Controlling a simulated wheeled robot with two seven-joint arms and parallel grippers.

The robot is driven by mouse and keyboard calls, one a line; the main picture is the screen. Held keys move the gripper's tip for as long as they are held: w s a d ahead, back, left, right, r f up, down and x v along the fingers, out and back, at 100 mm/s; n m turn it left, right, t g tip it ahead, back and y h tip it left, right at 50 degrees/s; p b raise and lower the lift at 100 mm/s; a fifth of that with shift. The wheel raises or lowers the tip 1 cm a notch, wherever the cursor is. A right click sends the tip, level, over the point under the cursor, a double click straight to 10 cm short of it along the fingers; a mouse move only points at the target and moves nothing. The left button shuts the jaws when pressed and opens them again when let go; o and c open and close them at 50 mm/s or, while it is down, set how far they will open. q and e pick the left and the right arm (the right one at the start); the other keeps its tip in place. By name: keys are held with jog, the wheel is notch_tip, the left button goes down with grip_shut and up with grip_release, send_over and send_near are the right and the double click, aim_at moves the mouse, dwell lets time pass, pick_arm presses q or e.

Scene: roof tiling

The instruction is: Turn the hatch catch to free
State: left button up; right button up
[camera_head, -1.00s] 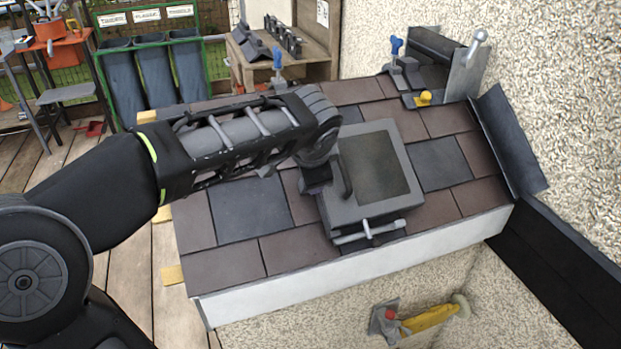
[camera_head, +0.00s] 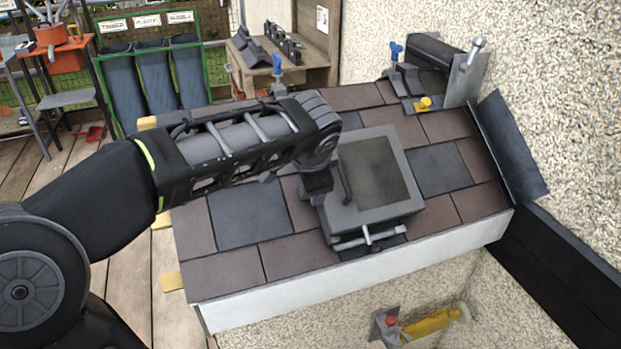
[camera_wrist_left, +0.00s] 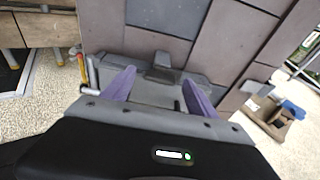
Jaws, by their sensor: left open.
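The hatch (camera_head: 338,222) is a grey framed lid with a dark pane, lying on the roof tiles. Its catch (camera_head: 368,236) is a silver T-shaped bar at the hatch's front edge, lying roughly along that edge. My left gripper (camera_head: 319,197) points down at the hatch's left edge, behind and left of the catch. In the left wrist view its two purple fingers (camera_wrist_left: 158,92) are spread apart with nothing clearly held between them. Whether they touch the hatch I cannot tell. My right gripper is out of view.
A blue-handled clamp (camera_head: 278,72) stands at the roof's back edge. Another blue-handled piece (camera_head: 396,54) and a yellow knob (camera_head: 424,103) are at the back right. A dark upright flashing (camera_head: 508,145) and rough wall bound the right.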

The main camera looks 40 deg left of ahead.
pick_arm(q)
jog(key=v, duration=0.7)
jog(key=shift+r, duration=0.2)
jog(key=shift+d, duration=0.1)
